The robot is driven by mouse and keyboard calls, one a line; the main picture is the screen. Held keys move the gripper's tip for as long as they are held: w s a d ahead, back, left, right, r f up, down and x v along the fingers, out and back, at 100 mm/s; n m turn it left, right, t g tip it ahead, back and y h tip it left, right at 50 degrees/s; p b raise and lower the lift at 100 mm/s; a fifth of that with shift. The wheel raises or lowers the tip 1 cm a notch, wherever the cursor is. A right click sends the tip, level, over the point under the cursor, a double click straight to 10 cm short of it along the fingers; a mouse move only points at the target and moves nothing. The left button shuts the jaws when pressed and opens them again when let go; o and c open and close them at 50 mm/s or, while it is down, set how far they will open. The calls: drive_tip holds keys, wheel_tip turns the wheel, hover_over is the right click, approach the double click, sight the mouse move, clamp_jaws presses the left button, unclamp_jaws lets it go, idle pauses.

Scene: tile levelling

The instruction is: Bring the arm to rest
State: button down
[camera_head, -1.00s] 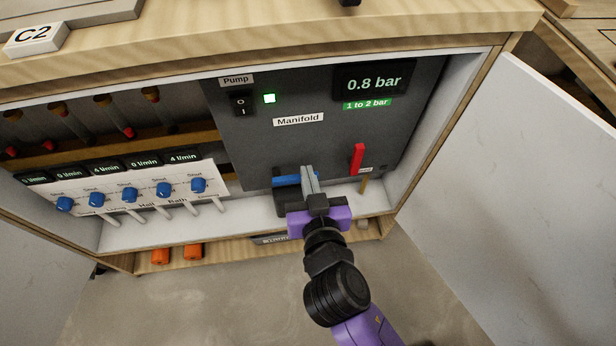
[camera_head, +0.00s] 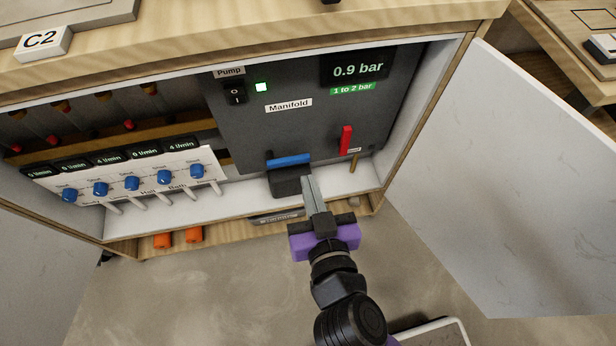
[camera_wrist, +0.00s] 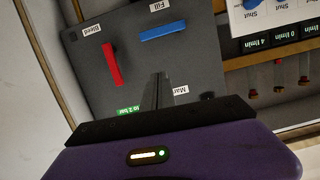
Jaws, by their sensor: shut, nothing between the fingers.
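My gripper (camera_head: 312,183) is shut and empty, in front of the lower edge of the open cabinet. In the head view its fingertips are just right of the black block under the blue Fill lever (camera_head: 288,160). The red Bleed lever (camera_head: 345,140) stands upright to the right of the fingers. In the wrist view the shut fingers (camera_wrist: 160,80) show against the grey manifold panel, with the red lever (camera_wrist: 111,64) and the blue lever (camera_wrist: 163,31) beyond. I cannot tell the exact gap to the panel.
The pressure display (camera_head: 358,69) reads 0.9 bar, and the pump light (camera_head: 261,87) is green. A row of blue valve knobs (camera_head: 132,183) is at the left. The open white door (camera_head: 500,180) stands at the right. Bare floor (camera_head: 210,295) lies in front of the cabinet.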

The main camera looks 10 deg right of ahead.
idle(0.5)
drive_tip(key=s+a+r+n+t+y, duration=0.1)
drive_tip(key=s+a+r+n+y, duration=0.1)
drive_tip(key=s+r+n+y, duration=0.15)
drive_tip(key=s+d+m+g+h, duration=0.1)
drive_tip(key=s+d+h, duration=0.1)
drive_tip(key=s+d, duration=0.7)
drive_tip(key=s+d+m+h, duration=0.1)
drive_tip(key=s+d+m, duration=0.1)
drive_tip(key=s+d, duration=0.65)
wheel_tip(320, 180, up, 24)
drive_tip(key=s+a+p, duration=0.2)
drive_tip(key=p, duration=2.2)
drive_tip(key=shift+a+r+p, duration=0.15)
drive_tip(key=shift+a+p, duration=0.15)
drive_tip(key=shift+p, duration=0.1)
idle(1.6)
